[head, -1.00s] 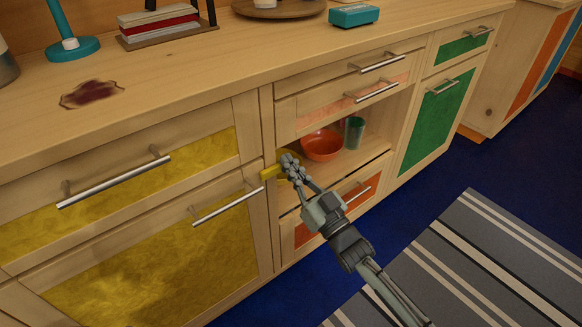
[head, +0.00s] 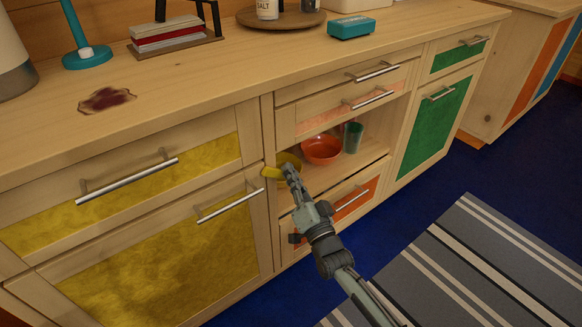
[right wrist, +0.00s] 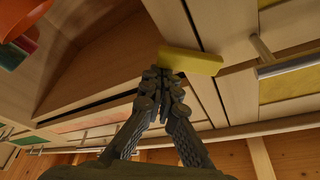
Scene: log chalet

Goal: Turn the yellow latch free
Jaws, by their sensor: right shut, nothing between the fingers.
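The yellow latch (head: 272,172) is a small bar on the wooden upright between the yellow-panelled lower door (head: 170,255) and the open shelf. It also shows in the right wrist view (right wrist: 190,61), just beyond the fingertips. My right gripper (head: 288,169) is shut and empty, its tips close beside the latch's right end. In the right wrist view the fingertips (right wrist: 163,76) are together at the latch's end; I cannot tell whether they touch it. The gripper hides part of that end. My left gripper is out of view.
Bar handles (head: 229,206) stick out from the doors and drawers. The blue floor with a striped rug (head: 480,260) is clear.

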